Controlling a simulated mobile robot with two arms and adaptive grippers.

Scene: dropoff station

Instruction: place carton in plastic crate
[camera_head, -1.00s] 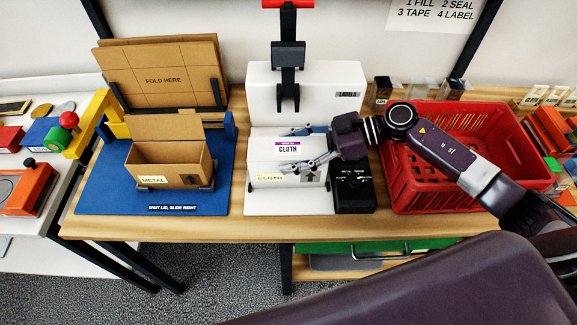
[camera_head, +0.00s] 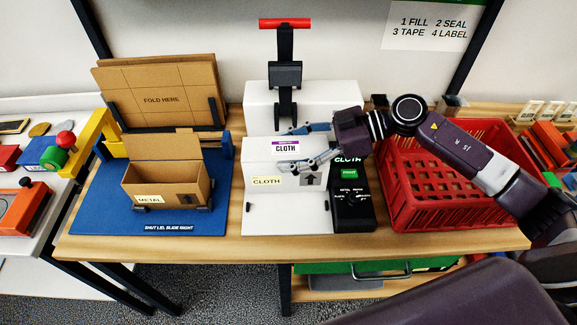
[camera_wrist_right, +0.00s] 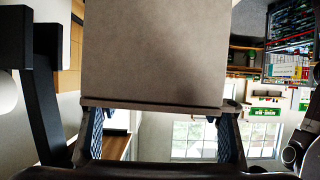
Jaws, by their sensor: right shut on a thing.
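The carton (camera_head: 255,162) is a white box with a purple-edged CLOTH label on top, a yellow CLOTH tag and an arrow on its front. My right gripper (camera_head: 302,148) is shut on it from the right, its fingers across the top area. The carton appears held slightly above the white base of the labelling press. In the right wrist view the carton (camera_wrist_right: 154,55) fills the upper middle between the fingers (camera_wrist_right: 155,125). The red plastic crate (camera_head: 410,208) stands right of the press, partly behind my right arm. Its visible inside looks empty. My left gripper is not in view.
The labelling press (camera_head: 285,215) has a red-handled column behind the carton. A black control box (camera_head: 352,212) stands between press and crate. An open METAL box (camera_head: 165,185) sits on a blue mat (camera_head: 105,205) at left. Colored items crowd the crate's right side.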

